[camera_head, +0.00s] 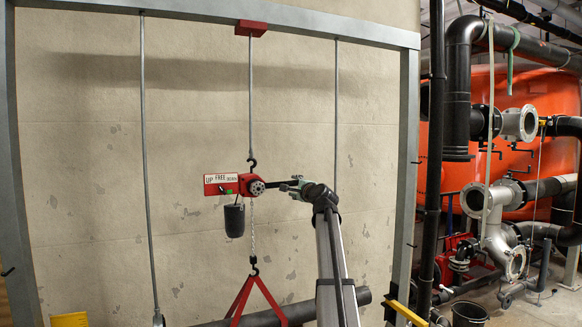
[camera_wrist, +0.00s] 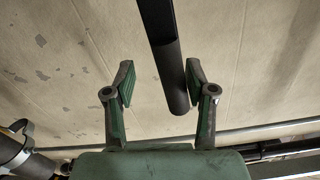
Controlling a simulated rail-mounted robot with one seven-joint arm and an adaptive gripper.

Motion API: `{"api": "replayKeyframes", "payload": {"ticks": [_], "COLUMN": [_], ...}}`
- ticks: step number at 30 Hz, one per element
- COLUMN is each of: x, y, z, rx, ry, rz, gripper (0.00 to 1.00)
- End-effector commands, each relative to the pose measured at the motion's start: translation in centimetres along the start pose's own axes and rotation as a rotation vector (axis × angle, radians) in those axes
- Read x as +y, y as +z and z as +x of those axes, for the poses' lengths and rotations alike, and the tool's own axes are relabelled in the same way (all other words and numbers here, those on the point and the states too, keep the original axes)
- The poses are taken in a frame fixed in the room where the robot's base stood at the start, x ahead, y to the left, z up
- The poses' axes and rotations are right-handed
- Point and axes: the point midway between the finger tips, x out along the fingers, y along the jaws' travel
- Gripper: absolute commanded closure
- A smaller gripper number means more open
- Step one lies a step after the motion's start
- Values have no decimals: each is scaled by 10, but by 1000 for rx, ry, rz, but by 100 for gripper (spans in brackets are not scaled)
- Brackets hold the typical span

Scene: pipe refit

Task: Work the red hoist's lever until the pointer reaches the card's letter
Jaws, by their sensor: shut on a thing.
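The red hoist (camera_head: 257,187) hangs from a hook under the frame. A red plate with a white label (camera_head: 216,178) reading "UP", "FREE" and a smaller word sits at its left. The dark lever (camera_head: 280,184) points right from the hoist, roughly level. My gripper (camera_head: 294,185) is at the lever's outer end. In the wrist view the lever (camera_wrist: 172,60) passes between the two fingers, closer to the right one, and my gripper (camera_wrist: 160,84) is closed on it. I cannot make out the pointer or the card's letter.
A dark chain bucket (camera_head: 234,220) hangs below the hoist. A red triangular sling (camera_head: 257,295) holds a dark pipe (camera_head: 356,297) at the bottom. Thin rods (camera_head: 146,160) hang either side. Yellow pieces (camera_head: 70,320) show at the bottom edge. Pipework and an orange tank (camera_head: 480,110) stand right.

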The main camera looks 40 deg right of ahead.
Motion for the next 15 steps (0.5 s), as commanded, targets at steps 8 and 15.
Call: {"api": "replayKeyframes", "payload": {"ticks": [8,15], "x": [19,20], "y": [-1,-1], "z": [0,0], "rx": [-2,-3], "ry": [4,4], "rz": [56,57], "gripper": [50,50]}}
